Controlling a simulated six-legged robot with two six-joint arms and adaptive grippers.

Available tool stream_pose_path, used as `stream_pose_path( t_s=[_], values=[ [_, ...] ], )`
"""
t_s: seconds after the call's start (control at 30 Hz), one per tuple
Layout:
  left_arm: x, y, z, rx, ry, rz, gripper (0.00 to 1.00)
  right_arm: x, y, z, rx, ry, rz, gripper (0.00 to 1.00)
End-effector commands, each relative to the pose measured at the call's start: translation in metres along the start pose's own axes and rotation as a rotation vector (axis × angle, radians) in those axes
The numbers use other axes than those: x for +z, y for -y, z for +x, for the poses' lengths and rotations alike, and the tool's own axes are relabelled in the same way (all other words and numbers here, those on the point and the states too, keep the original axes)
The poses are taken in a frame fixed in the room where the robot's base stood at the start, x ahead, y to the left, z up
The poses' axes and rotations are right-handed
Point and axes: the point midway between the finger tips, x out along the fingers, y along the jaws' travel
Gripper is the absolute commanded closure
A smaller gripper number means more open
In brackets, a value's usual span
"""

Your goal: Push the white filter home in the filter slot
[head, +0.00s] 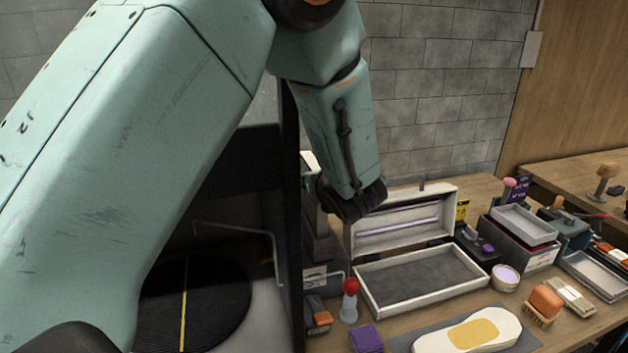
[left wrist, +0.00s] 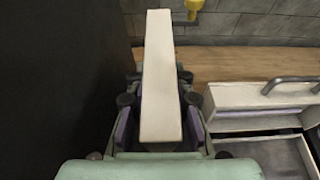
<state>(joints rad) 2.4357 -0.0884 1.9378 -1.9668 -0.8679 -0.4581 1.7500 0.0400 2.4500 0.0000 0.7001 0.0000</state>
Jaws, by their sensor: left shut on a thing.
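The white filter (left wrist: 160,72) is a long pale bar in the left wrist view, pointing away from the camera. My left gripper (left wrist: 159,112) is shut on its near part, with a finger on each side. In the head view my left arm crosses the picture and its forearm comes down beside a dark upright panel (head: 291,215). The gripper's fingers and the filter cannot be made out clearly there. I cannot make out the filter slot in either view, nor whether the filter's far end touches anything. My right gripper is not in view.
The dark panel also fills the left of the left wrist view (left wrist: 55,75). An open white case (head: 425,288) stands on the wooden bench. A yellow knob (left wrist: 193,7) is beyond the filter.

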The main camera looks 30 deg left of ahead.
Motion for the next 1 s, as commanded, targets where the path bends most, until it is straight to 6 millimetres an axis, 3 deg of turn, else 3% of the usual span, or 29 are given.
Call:
stream_pose_path(
  t_s=[1.0],
  values=[
    [-0.021,0.0,0.009,0.0,0.001,0.0,1.0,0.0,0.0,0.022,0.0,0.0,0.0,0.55]
  ],
)
